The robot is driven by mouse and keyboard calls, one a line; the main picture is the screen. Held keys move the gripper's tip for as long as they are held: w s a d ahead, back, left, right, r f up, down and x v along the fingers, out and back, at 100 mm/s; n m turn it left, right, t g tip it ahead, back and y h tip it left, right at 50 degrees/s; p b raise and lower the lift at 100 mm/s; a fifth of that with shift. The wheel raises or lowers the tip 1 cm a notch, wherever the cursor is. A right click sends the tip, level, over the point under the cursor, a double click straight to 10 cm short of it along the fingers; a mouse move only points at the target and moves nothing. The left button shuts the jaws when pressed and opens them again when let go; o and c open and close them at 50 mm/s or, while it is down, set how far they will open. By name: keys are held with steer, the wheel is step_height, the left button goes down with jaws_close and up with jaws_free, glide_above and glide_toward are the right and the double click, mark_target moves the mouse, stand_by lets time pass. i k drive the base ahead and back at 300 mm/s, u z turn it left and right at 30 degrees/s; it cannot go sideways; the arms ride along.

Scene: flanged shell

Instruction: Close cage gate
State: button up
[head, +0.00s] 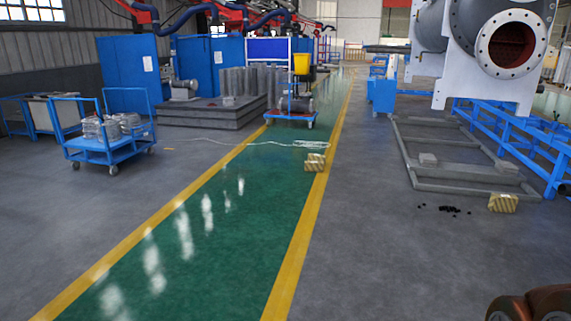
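I do not see a cage or a gate that I can identify in the head view. My gripper is not in view. A rounded brown shape (532,303) is cut off at the bottom right edge, and I cannot tell what it is.
A green walkway (215,220) with yellow edges runs ahead, with a striped block (315,162) at its right edge. A blue cart (108,138) stands left. A grey floor frame (455,165), another block (503,203), blue railings (520,140) and a large flanged shell (510,45) are right.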

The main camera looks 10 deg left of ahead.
mark_target(145, 129)
steer(key=u, duration=0.35)
steer(key=i, duration=1.75)
steer(key=u, duration=0.8)
steer(key=i, duration=2.2)
steer(key=u, duration=0.55)
steer(key=i, duration=4.1)
steer(key=z, duration=0.1)
steer(key=i, duration=2.1)
steer(key=z, duration=0.4)
steer(key=i, duration=2.35)
steer(key=u, duration=0.65)
